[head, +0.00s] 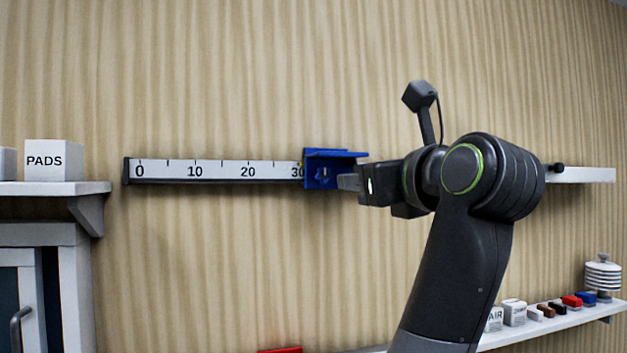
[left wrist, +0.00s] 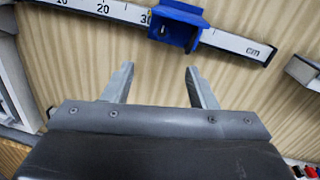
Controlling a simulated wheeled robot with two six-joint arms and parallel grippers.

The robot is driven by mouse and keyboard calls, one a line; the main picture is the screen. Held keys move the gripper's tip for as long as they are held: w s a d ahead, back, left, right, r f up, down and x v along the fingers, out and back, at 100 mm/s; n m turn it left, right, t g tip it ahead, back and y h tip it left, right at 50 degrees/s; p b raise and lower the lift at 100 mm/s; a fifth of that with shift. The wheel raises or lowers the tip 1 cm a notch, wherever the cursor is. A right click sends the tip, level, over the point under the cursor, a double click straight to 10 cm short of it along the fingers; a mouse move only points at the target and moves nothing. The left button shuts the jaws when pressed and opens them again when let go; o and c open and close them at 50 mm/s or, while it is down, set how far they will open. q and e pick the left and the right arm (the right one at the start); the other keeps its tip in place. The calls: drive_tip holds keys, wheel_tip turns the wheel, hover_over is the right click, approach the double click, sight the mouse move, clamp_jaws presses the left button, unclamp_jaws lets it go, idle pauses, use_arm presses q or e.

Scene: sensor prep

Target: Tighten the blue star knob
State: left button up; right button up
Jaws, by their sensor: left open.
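In the left wrist view the slider (left wrist: 182,12) is at the top, beyond the fingertips. My left gripper (head: 348,183) is close to the slider's right side in the head view, its far finger hidden. In the left wrist view the gripper (left wrist: 158,68) is open, with nothing between its fingers. My right gripper is not in view.
A white shelf (head: 50,188) with a PADS box (head: 54,160) is at the left. A lower shelf (head: 545,325) with several small blocks is at the bottom right. A pale ledge (head: 590,175) is right of my arm. The wall below the ruler is mostly clear.

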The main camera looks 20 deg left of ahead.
use_arm(q)
drive_tip(key=p, duration=0.7)
approach(326, 174)
drive_tip(key=x, duration=0.7)
drive_tip(key=shift+w+a+r, duration=0.1)
drive_tip(key=shift+w+a, duration=0.1)
drive_tip(key=shift+a, duration=0.05)
drive_tip(key=shift+w+a+p, duration=0.3)
drive_tip(key=shift+w, duration=0.1)
drive_tip(key=shift+c, duration=1.2)
drive_tip(key=c, duration=0.7)
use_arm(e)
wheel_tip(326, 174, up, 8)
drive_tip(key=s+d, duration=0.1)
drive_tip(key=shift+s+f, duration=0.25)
